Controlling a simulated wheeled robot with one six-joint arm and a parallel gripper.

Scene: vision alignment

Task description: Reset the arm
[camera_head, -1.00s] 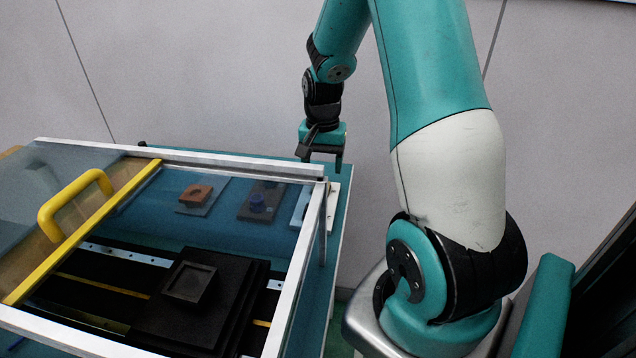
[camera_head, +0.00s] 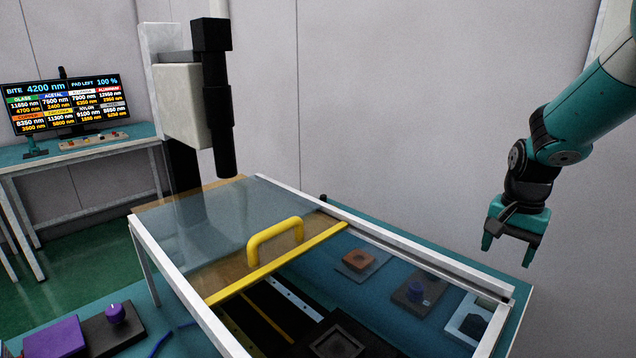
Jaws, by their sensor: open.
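My gripper (camera_head: 507,258) hangs at the right of the head view, pointing down. Its two teal fingers are apart and nothing shows between them. It appears above or behind the right back corner of the framed enclosure (camera_head: 412,245). My teal arm comes in from the upper right edge. I cannot tell the exact gap between the fingers and the frame.
The enclosure has a clear sliding cover with a yellow handle (camera_head: 275,240). A brown block (camera_head: 358,259) and a blue knob (camera_head: 415,291) lie inside. A black microscope-like column (camera_head: 217,100) stands behind. A monitor (camera_head: 66,104) is on a far-left table. A purple box (camera_head: 54,338) is at lower left.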

